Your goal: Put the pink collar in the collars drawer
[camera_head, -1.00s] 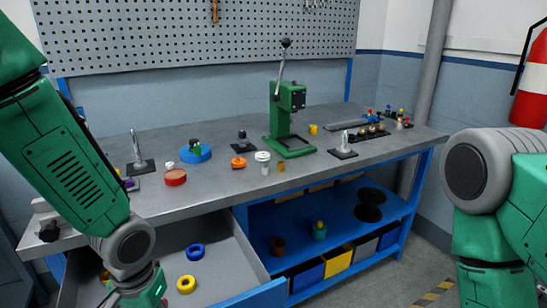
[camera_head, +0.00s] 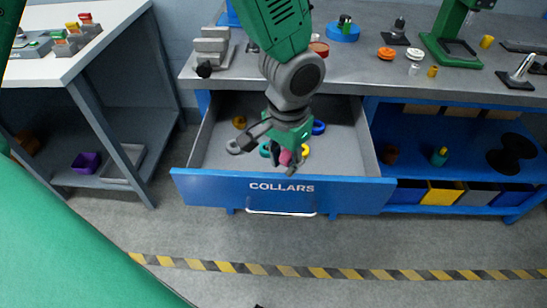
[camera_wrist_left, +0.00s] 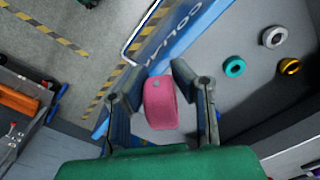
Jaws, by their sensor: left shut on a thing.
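The pink collar (camera_head: 285,157) is held by my left gripper (camera_head: 277,163) above the open collars drawer (camera_head: 225,155). In the left wrist view the pink collar (camera_wrist_left: 160,103) sits between the two dark fingers of the left gripper (camera_wrist_left: 155,85), which is shut on it. The drawer is blue-fronted with the label COLLARS, and its grey floor (camera_wrist_left: 250,88) shows beside the gripper in the wrist view. My right gripper is not in view.
The grey bench top (camera_head: 365,75) overhangs the drawer's back. Open blue shelves (camera_head: 470,195) stand to the right.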

